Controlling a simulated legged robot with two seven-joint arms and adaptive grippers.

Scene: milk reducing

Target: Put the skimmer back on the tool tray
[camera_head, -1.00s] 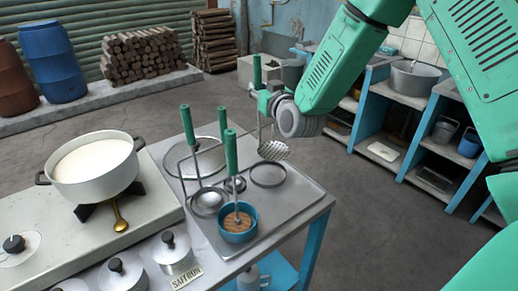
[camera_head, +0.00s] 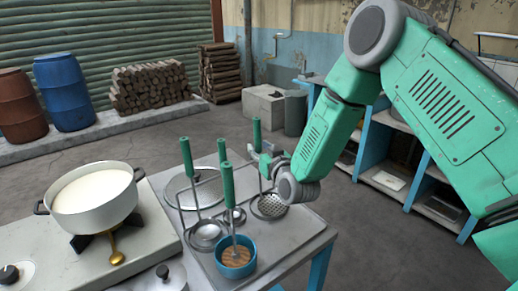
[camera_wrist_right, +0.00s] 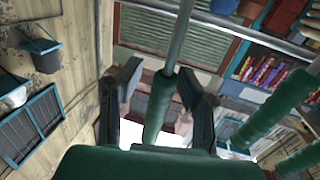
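The skimmer's perforated metal head (camera_head: 270,206) is at the tool tray's right side, inside a ring there. Its green handle (camera_head: 257,133) stands nearly upright. The grey metal tool tray (camera_head: 292,232) sits on the table's right end. My right gripper (camera_head: 266,168) is at the skimmer's handle, above the tray. In the right wrist view, its two dark fingers (camera_wrist_right: 158,98) stand apart on either side of a green handle (camera_wrist_right: 161,108), with gaps visible on both sides. The head's exact contact with the tray is hard to see. My left gripper is not in view.
Other green-handled tools (camera_head: 227,182) stand on the tray, close left of the skimmer, one in a blue cup (camera_head: 236,262). A round lid (camera_head: 180,190) lies behind them. A pot of milk (camera_head: 92,200) sits on the stove at left. Blue shelves (camera_head: 370,140) stand behind right.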

